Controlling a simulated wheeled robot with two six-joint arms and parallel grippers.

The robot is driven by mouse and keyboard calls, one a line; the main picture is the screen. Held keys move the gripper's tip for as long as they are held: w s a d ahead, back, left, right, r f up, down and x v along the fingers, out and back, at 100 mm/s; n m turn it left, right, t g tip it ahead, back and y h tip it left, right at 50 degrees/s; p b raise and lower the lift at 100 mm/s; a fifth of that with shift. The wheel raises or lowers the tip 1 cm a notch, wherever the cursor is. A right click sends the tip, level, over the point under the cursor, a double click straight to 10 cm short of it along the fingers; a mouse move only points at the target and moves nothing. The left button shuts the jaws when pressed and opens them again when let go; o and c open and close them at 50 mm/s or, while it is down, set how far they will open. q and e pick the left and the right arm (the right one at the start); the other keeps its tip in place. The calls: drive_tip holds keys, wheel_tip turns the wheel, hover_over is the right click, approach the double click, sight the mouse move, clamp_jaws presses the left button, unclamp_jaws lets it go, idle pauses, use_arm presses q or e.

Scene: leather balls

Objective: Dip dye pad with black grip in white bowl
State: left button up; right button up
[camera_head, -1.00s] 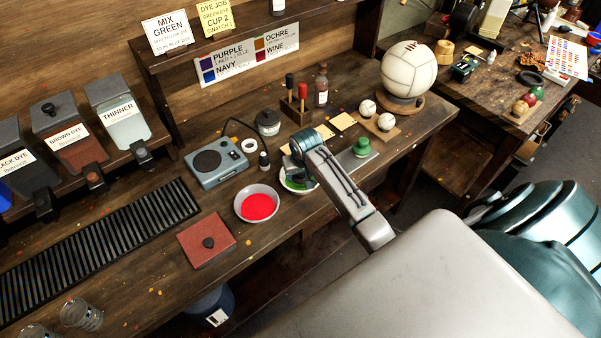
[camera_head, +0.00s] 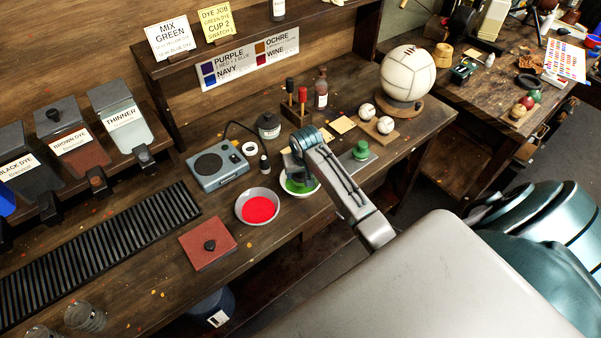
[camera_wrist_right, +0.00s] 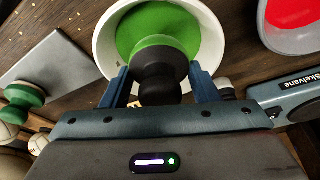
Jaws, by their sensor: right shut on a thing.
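My right gripper (camera_wrist_right: 160,84) is shut on the black grip (camera_wrist_right: 160,78) of a dye pad with a green body (camera_wrist_right: 157,48). The white bowl (camera_wrist_right: 104,42) holds bright green dye, and the pad overlaps the bowl's near side in the right wrist view. I cannot tell whether the pad's underside touches the dye. In the head view the white bowl (camera_head: 317,190) stands on the bench, and my right forearm and wrist partly cover it and hide the pad. My left gripper is not in view.
A bowl of red dye (camera_head: 258,208) stands left of the white bowl. Another pad with a green grip (camera_head: 361,150) sits on a grey plate (camera_head: 365,163) to the right.

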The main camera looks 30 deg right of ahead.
drive_tip(key=shift+r, duration=2.1)
drive_tip(key=shift+r, duration=1.95)
drive_tip(key=shift+f, duration=0.1)
